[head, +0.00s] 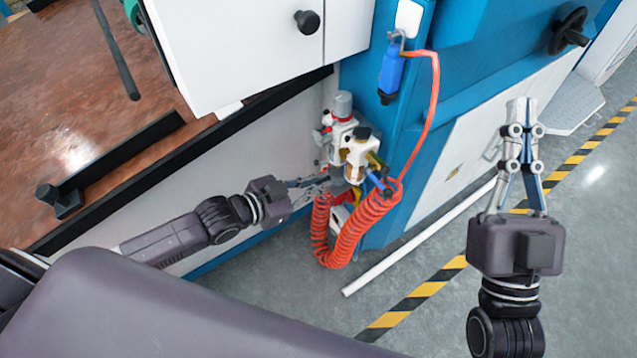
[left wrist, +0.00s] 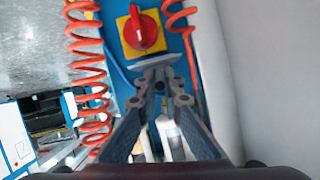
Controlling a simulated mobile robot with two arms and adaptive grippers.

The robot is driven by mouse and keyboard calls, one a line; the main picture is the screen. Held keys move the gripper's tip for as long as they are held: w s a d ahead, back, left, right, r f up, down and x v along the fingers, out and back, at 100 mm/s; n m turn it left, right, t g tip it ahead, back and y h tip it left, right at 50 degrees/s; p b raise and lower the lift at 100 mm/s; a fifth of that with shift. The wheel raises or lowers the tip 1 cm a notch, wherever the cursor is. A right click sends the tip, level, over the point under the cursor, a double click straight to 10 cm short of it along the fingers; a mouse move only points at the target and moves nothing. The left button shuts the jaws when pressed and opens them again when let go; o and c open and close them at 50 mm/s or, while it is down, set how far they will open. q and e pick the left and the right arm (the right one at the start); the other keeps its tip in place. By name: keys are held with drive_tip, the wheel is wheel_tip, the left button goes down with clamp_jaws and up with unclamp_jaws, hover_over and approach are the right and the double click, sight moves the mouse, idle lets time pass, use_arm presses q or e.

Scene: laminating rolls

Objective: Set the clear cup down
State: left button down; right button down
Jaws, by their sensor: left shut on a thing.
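My left gripper (head: 326,181) reaches in from the left, low beside the air-service unit (head: 343,140) on the blue machine. In the left wrist view its fingers (left wrist: 158,76) are closed together, with a pale grey, partly see-through piece (left wrist: 150,62) at their tips. This looks like the clear cup, but its shape is mostly hidden by the fingers. In the head view I cannot make the cup out clearly among the unit's parts. My right gripper (head: 521,103) points up over the floor at the right, its fingers together and nothing visible between them.
A coiled red hose (head: 360,228) hangs close to the left gripper. A red knob on a yellow plate (left wrist: 142,30) is just beyond its fingertips. A white pipe (head: 415,242) and striped floor tape (head: 428,291) lie on the floor.

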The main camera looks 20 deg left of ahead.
use_arm(q)
drive_tip(key=c, duration=2.1)
unclamp_jaws()
drive_tip(key=shift+f, duration=0.1)
drive_tip(key=shift+s, duration=0.1)
